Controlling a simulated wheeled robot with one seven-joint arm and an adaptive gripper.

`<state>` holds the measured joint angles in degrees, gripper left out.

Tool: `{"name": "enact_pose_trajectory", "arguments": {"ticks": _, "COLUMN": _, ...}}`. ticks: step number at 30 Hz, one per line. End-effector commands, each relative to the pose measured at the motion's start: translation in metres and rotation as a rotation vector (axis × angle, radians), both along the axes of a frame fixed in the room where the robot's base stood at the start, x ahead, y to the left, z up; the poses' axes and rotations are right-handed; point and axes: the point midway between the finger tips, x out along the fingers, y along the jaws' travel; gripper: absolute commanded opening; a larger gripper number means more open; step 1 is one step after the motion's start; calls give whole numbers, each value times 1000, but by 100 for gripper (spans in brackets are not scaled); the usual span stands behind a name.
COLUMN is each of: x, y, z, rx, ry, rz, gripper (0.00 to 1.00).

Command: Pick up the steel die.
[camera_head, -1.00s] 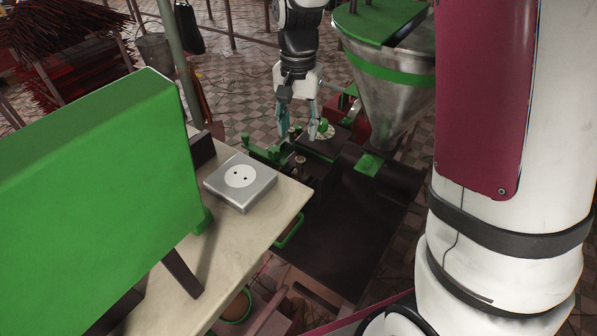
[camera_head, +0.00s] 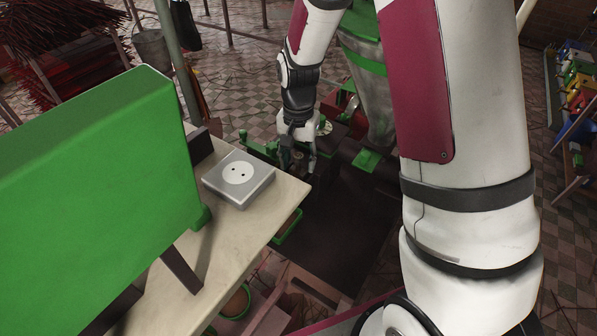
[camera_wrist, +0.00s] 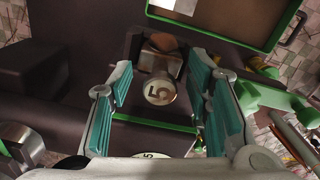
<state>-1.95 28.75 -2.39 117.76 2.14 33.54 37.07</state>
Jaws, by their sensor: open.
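In the head view my gripper (camera_head: 298,168) reaches down over the bench, and the piece cannot be made out there behind the fingers.
A pale table (camera_head: 245,225) with a square steel block (camera_head: 238,179) and a large green panel (camera_head: 100,195) stands left of the bench. A steel hopper (camera_head: 370,95) rises behind. Green fittings (camera_wrist: 260,97) lie close right of my fingers. A green-rimmed tray (camera_wrist: 225,15) is above.

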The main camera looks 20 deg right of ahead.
Motion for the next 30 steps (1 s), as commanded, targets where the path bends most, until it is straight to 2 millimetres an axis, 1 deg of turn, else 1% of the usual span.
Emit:
{"name": "enact_pose_trajectory", "arguments": {"ticks": 4, "x": 0, "y": 0, "z": 0, "rx": 0, "ry": 0, "rz": 0, "gripper": 45}}
{"name": "enact_pose_trajectory", "arguments": {"ticks": 5, "x": 0, "y": 0, "z": 0, "rx": 0, "ry": 0, "rz": 0, "gripper": 40}}
{"name": "enact_pose_trajectory", "arguments": {"ticks": 6, "x": 0, "y": 0, "z": 0, "rx": 0, "ry": 0, "rz": 0, "gripper": 31}}
{"name": "enact_pose_trajectory", "arguments": {"ticks": 8, "x": 0, "y": 0, "z": 0, "rx": 0, "ry": 0, "rz": 0, "gripper": 18}}
{"name": "enact_pose_trajectory", "arguments": {"ticks": 9, "x": 0, "y": 0, "z": 0, "rx": 0, "ry": 0, "rz": 0, "gripper": 9}}
{"name": "enact_pose_trajectory", "arguments": {"ticks": 10, "x": 0, "y": 0, "z": 0, "rx": 0, "ry": 0, "rz": 0, "gripper": 2}}
{"name": "enact_pose_trajectory", "arguments": {"ticks": 11, "x": 0, "y": 0, "z": 1, "rx": 0, "ry": 0, "rz": 0, "gripper": 0}}
{"name": "enact_pose_trajectory", "arguments": {"ticks": 23, "x": 1, "y": 0, "z": 3, "rx": 0, "ry": -3, "rz": 0, "gripper": 0}}
{"name": "enact_pose_trajectory", "arguments": {"ticks": 26, "x": 1, "y": 0, "z": 9, "rx": 0, "ry": -4, "rz": 0, "gripper": 0}}
{"name": "enact_pose_trajectory", "arguments": {"ticks": 30, "x": 1, "y": 0, "z": 24, "rx": 0, "ry": -5, "rz": 0, "gripper": 0}}
